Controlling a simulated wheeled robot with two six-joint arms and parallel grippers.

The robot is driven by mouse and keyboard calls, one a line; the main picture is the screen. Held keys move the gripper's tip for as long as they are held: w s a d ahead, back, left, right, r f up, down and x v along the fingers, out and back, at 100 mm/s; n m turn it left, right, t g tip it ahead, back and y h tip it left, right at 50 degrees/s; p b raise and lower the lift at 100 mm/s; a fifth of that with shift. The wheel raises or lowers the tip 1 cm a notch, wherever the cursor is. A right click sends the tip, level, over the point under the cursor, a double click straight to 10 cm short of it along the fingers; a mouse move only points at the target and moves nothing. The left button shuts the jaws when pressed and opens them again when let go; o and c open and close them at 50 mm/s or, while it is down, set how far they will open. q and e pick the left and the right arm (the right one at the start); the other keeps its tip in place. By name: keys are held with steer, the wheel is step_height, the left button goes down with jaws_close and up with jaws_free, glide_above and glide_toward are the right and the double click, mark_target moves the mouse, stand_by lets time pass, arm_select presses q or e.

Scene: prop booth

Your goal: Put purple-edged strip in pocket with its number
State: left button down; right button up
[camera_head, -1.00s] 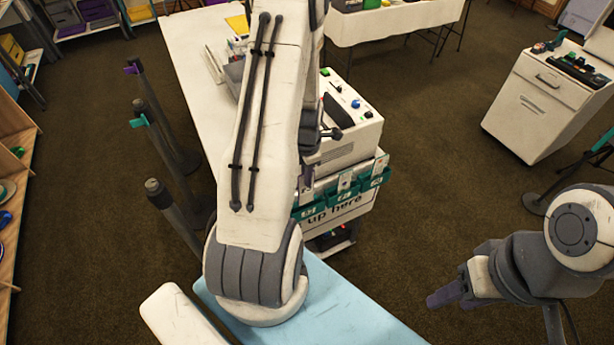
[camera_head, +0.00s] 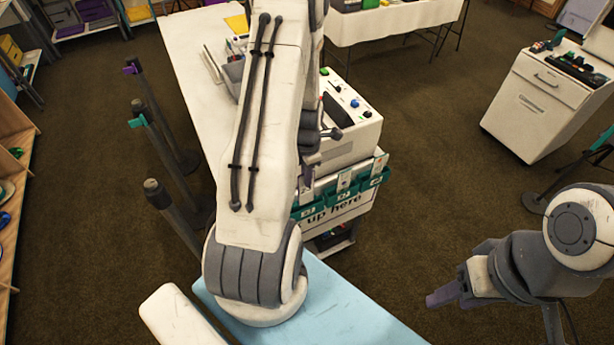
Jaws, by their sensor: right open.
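A row of teal pockets (camera_head: 343,201) with small white labels hangs on the front of the white unit, above the words "up here". White strips (camera_head: 345,181) stand up from the middle and right pockets. The pocket numbers are too small to read. I cannot make out a purple edge on any strip. My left gripper (camera_head: 308,174) is beside the left end of the pockets, mostly hidden behind my own arm; its jaws and anything in them are hidden. My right gripper (camera_head: 442,297) is open and empty at the lower right, over the floor, well away from the pockets.
A white machine with coloured knobs (camera_head: 352,108) stands above the pockets. A long white table (camera_head: 190,50) runs behind my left arm. Dark posts (camera_head: 165,125) stand to the left. A white cabinet (camera_head: 530,110) is at the right. Carpet between the pockets and cabinet is clear.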

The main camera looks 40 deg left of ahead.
arm_select(q)
steer(key=shift+f+b, duration=2.4)
steer(key=shift+f, duration=0.85)
steer(key=c, duration=1)
jaws_free()
step_height(320, 180, up, 10)
steer(key=shift+r+b, duration=0.25)
steer(key=shift+b, duration=0.65)
